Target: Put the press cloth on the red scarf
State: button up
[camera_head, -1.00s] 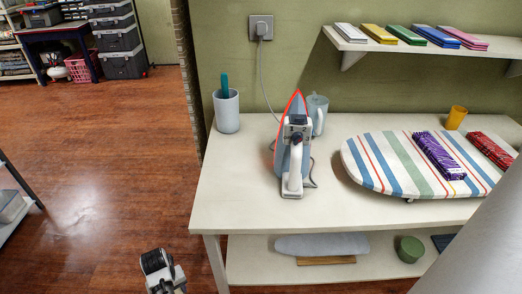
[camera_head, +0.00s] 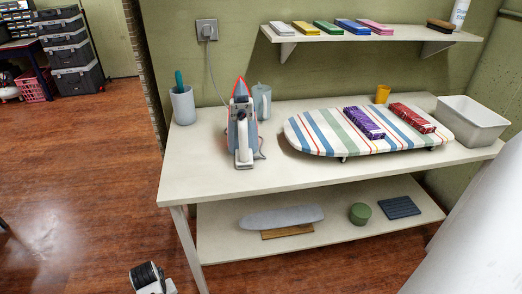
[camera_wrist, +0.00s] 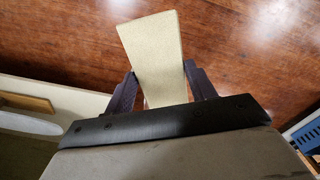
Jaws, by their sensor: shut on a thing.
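My gripper (camera_wrist: 159,72) is shut on a flat, pale yellow-beige piece, which looks like the press cloth (camera_wrist: 152,45). It sticks out beyond the two dark fingers, above the wooden floor in the wrist view. The red scarf (camera_head: 412,118), a folded patterned bundle, lies on the right part of the striped ironing board (camera_head: 304,133) in the head view. A purple folded scarf (camera_head: 364,122) lies just left of it. The gripper's fingers and the cloth do not show in the head view.
The board stands on a white table (camera_head: 190,183). A wall shelf (camera_head: 300,37) hangs above. Open floor (camera_head: 75,150) lies left.

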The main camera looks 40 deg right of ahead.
aim_at(412, 114)
jog(key=z, duration=1.15)
